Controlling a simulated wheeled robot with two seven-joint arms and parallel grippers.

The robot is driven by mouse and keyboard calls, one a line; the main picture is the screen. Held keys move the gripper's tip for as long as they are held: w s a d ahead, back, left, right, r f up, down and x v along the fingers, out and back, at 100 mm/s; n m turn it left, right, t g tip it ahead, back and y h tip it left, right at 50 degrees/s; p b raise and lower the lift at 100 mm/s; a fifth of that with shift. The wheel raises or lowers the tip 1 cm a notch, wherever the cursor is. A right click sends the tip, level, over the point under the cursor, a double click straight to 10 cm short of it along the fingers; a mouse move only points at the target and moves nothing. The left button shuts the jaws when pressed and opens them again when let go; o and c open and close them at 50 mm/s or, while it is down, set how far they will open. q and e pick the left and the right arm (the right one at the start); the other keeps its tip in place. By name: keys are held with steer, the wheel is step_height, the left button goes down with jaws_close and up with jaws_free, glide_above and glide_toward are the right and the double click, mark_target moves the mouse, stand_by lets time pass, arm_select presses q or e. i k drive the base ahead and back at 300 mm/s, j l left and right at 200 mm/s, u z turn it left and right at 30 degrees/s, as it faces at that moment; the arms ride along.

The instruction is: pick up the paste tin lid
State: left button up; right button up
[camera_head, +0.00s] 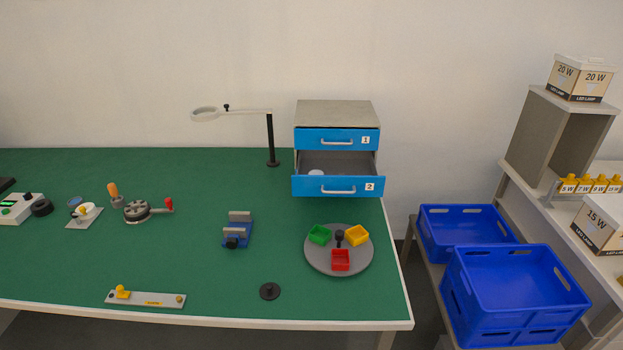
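A small black disc with a raised knob in its middle (270,291) lies flat near the front edge of the green table; it looks like a lid. A pale round thing (316,172), perhaps a tin, shows partly inside the open drawer marked 2 (313,187); the drawer front hides its lower part. I cannot tell for certain which of these is the paste tin lid. Neither of my grippers is in view, and nothing touches the black disc.
The grey turntable (318,262) with red, green and yellow trays is right of the disc. A blue vise (238,232) stands behind it, and a grey strip fixture (146,300) lies to the left. Blue crates (515,290) stand beyond the table's right edge. The table around the disc is clear.

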mark_target(270, 291)
steer(key=j+z, duration=0.5)
steer(key=j, duration=0.8)
steer(key=i, duration=0.6)
